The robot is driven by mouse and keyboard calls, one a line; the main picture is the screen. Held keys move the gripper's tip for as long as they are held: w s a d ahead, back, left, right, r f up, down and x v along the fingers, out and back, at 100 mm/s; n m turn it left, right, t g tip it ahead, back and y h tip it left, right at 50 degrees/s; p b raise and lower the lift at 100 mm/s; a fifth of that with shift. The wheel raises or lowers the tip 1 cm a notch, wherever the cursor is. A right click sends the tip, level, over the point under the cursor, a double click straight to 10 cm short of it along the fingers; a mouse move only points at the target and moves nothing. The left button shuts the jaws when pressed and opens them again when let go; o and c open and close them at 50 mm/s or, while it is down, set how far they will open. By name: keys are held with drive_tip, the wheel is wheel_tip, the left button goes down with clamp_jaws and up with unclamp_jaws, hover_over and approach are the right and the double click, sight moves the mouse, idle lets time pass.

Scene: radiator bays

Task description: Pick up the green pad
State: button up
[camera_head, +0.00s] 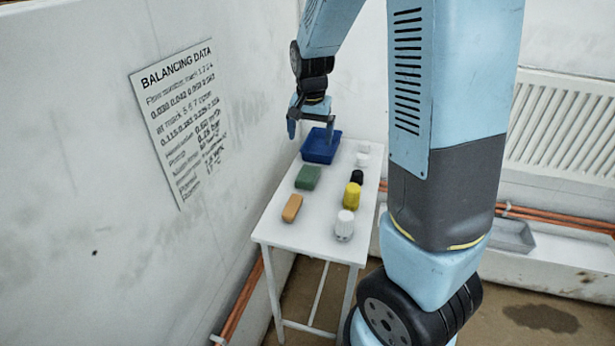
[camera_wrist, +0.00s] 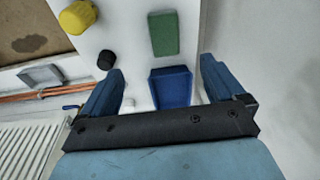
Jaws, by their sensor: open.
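The green pad (camera_head: 308,177) lies flat on the white table (camera_head: 276,233), between an orange block and a blue tray. In the wrist view the green pad (camera_wrist: 164,34) shows at the top, beyond the blue tray. My gripper (camera_head: 311,132) is above the far end of the table, over or near the blue tray. In the wrist view my gripper (camera_wrist: 162,80) has its two blue fingers wide apart with nothing held between them. The pad is apart from the fingers and nothing hides it.
The blue tray (camera_head: 321,147) stands at the table's far end. The orange block (camera_head: 292,208) lies nearer. A white-topped item (camera_head: 345,225), a yellow one (camera_head: 352,196), a black one (camera_head: 356,176) and small white ones line the right side. A wall stands close on the left.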

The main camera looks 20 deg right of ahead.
sight(308, 174)
drive_tip(key=shift+m, duration=0.3)
drive_tip(key=w+f, duration=0.1)
drive_tip(key=f, duration=0.4)
drive_tip(key=w+f, duration=0.1)
drive_tip(key=f, duration=0.5)
drive_tip(key=w+f, duration=0.1)
drive_tip(key=f, duration=0.4)
drive_tip(key=shift+w+d+f, duration=0.25)
drive_tip(key=shift+w+f, duration=0.05)
drive_tip(key=shift+f, duration=0.05)
drive_tip(key=shift+c, duration=0.2)
drive_tip(key=c, duration=1.1)
drive_tip(key=shift+r, duration=0.1)
